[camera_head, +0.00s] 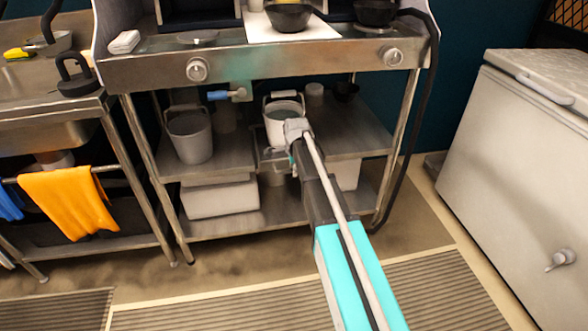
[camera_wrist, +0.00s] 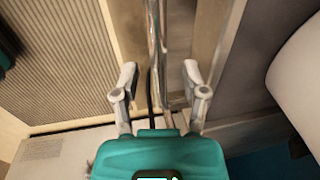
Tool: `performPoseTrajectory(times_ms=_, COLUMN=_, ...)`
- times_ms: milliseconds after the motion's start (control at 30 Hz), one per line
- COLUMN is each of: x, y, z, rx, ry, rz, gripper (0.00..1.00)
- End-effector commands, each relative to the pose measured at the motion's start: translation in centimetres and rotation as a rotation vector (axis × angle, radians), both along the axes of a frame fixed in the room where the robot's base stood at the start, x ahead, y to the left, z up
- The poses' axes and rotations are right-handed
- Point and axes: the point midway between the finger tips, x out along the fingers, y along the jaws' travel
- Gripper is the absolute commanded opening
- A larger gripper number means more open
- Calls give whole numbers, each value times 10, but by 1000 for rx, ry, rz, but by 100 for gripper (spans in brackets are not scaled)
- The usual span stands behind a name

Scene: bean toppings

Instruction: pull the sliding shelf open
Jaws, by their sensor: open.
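The sliding shelf (camera_head: 268,160) shows in the head view as a small metal ledge in the middle of the steel rack, under a white bucket (camera_head: 284,122). My arm hides part of it. My gripper (camera_head: 296,130) is at the front of the rack, close to the bucket and the shelf; its fingers are hard to make out there. In the wrist view my gripper (camera_wrist: 160,76) is open, with one finger on each side of a shiny metal bar (camera_wrist: 154,40). The fingers look apart from the bar. I cannot tell whether this bar is the shelf's front edge.
A grey bucket (camera_head: 190,136) stands left on the middle shelf. A white bin (camera_head: 220,199) is on the lower shelf. A white chest freezer (camera_head: 520,150) stands right. A sink stand with an orange towel (camera_head: 68,203) is left. The floor before the rack (camera_head: 220,265) is clear.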

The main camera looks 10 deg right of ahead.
Motion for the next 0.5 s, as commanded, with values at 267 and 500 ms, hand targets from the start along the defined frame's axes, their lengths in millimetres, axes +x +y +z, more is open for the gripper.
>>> performPoseTrajectory(times_ms=267, x=0, y=0, z=0, rx=0, ry=0, rz=0, gripper=32)
performPoseTrajectory(times_ms=500, x=0, y=0, z=0, rx=0, ry=0, rz=0, gripper=0)
